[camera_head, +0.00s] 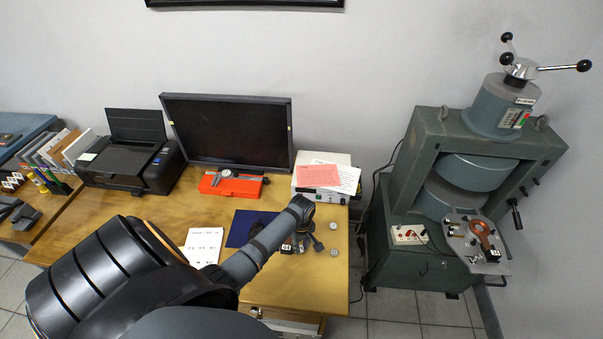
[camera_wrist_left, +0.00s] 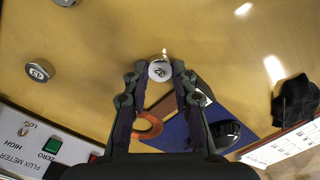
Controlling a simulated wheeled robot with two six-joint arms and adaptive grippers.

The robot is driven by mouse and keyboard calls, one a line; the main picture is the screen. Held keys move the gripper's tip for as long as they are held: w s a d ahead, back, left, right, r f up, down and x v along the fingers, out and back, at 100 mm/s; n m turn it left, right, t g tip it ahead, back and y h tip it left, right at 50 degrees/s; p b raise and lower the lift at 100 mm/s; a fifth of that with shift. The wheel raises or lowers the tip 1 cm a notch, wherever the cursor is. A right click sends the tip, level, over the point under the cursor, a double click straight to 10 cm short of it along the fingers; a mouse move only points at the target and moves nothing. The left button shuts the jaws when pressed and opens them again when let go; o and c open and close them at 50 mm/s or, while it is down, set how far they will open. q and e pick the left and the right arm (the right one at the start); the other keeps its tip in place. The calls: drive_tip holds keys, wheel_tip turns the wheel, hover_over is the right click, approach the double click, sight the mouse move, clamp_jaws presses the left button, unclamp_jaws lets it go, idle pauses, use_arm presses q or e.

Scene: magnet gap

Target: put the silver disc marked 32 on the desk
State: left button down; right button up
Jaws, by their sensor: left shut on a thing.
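A silver disc (camera_wrist_left: 160,70) with dark marking on its pale face sits between the fingertips of my left gripper (camera_wrist_left: 159,66) in the left wrist view. The marking is upside down and looks like 32. The gripper is shut on the disc, over the wooden desk (camera_wrist_left: 110,60). I cannot tell whether the disc touches the desk. In the head view my left gripper (camera_head: 312,242) is at the desk's right part (camera_head: 290,285), and its disc is not clearly seen there. My right gripper is not in view.
Two other discs (camera_head: 333,225) (camera_head: 333,252) lie right of the gripper. A blue mat (camera_wrist_left: 178,132) with an orange ring (camera_wrist_left: 147,127) lies close by. The flux meter (camera_wrist_left: 40,140), monitor (camera_head: 228,130) and red case (camera_head: 230,186) stand behind. A green press (camera_head: 400,200) stands right of the desk.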

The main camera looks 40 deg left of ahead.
sight(301, 248)
use_arm(q)
drive_tip(key=c, duration=1.4)
unclamp_jaws()
drive_tip(key=shift+c, duration=0.2)
drive_tip(key=shift+o, duration=0.4)
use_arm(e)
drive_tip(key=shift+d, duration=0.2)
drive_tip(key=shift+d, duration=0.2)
use_arm(q)
wheel_tip(301, 248, up, 12)
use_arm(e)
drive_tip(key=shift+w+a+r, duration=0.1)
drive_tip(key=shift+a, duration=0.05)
use_arm(q)
drive_tip(key=shift+r, duration=0.1)
